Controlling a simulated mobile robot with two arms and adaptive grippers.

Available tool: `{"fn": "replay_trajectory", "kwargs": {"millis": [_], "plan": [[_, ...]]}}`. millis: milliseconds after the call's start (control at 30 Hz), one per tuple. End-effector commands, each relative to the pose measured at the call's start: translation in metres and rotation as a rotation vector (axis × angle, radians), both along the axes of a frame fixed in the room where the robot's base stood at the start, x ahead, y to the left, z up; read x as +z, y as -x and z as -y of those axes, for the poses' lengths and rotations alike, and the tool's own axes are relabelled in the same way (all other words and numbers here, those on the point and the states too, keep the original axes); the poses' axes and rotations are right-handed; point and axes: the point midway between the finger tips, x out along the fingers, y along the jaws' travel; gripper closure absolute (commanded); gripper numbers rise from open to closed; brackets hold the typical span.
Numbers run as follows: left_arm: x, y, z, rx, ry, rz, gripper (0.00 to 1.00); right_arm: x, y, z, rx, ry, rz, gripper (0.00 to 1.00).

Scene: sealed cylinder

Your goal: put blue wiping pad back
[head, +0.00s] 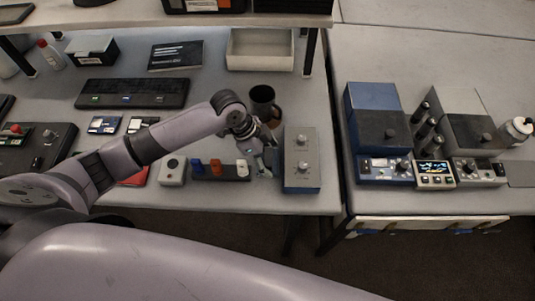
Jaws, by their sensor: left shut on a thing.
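My left gripper (262,163) reaches in from the left over the bench. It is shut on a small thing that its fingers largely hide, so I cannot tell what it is. It is close to the right end of a low dark rack (222,176) and just left of a grey box with knobs (302,150). I cannot tell whether the blue piece is the wiping pad. My right gripper is not in view.
A dark mug (262,98) stands behind the gripper. A white box with a round dark button (172,170) is left of the rack. An open white tray (259,48) is at the back. Blue and grey instruments (378,115) stand on the right bench, across a gap.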

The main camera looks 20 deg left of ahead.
Motion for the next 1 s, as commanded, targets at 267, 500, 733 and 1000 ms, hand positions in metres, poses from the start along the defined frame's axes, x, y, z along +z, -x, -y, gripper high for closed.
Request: {"fn": "replay_trajectory", "kwargs": {"millis": [267, 500, 733, 1000], "plan": [[-0.001, 0.0, 0.0, 0.0, 0.0, 0.0, 0.48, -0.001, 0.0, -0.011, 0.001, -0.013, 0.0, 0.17], [-0.003, 0.0, 0.0, 0.0, 0.0, -0.001, 0.15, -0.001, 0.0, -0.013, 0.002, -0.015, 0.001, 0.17], [-0.003, 0.0, 0.0, 0.0, 0.0, -0.001, 0.06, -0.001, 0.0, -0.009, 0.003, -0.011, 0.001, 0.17], [-0.001, 0.0, 0.0, 0.0, 0.0, 0.0, 0.06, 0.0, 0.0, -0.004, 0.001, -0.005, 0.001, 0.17]]}}
